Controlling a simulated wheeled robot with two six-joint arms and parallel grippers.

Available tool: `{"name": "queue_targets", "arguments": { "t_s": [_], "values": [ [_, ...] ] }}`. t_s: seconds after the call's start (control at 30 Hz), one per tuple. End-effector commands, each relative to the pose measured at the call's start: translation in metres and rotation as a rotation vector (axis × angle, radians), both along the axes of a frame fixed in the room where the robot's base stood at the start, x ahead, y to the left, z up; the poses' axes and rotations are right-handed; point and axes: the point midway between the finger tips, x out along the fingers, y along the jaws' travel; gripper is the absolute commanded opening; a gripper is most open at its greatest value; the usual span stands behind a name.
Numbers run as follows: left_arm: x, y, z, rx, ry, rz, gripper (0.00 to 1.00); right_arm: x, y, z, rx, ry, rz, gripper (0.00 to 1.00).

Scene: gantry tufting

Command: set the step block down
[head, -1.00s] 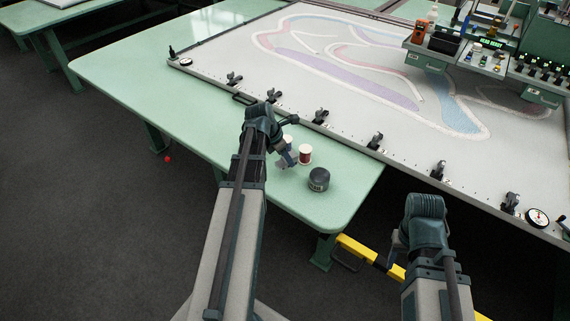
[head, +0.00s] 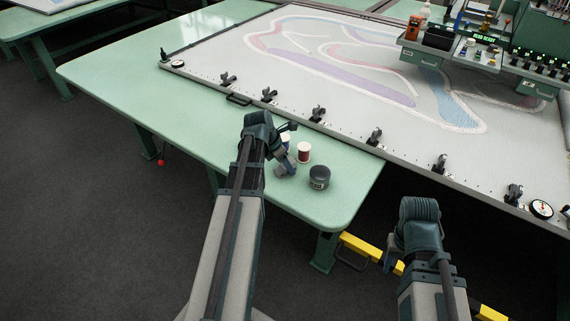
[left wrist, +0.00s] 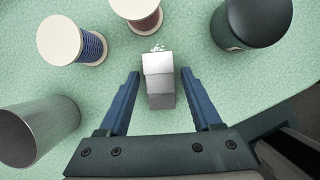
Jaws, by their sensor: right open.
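The step block (left wrist: 159,80) is a small grey metal block with a bright top face, on the green table. In the left wrist view it is between the fingers of my left gripper (left wrist: 160,88), which are spread with a narrow gap on each side. My left gripper (head: 287,165) is low over the table's near end in the head view, where the block cannot be made out. My right gripper (head: 393,246) is open, off the table's right end; no object shows in it.
A red spool (head: 304,152), a blue spool (left wrist: 72,42) and a dark jar (head: 320,178) stand close beyond the block. A metal cylinder (left wrist: 38,132) is at left. The clamped frame (head: 250,85) lies behind. A yellow-black bar (head: 360,246) is low at right.

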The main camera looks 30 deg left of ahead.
Motion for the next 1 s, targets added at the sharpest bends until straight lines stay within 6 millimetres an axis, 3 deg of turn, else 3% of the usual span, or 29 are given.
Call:
{"name": "queue_targets", "arguments": {
  "t_s": [0.37, 0.57, 1.0],
  "values": [
    [0.0, 0.0, 0.001, 0.0, 0.0, 0.0, 0.72, 0.0, 0.0, 0.001, 0.0, 0.0, 0.0, 0.5],
    [-0.002, 0.001, 0.012, 0.0, 0.0, 0.0, 0.72, 0.0, 0.0, 0.012, 0.0, 0.0, 0.0, 0.5],
    [-0.023, 0.011, 0.071, -0.001, 0.001, 0.001, 0.72, 0.0, 0.0, 0.071, 0.0, 0.0, 0.0, 0.5]
  ]
}}
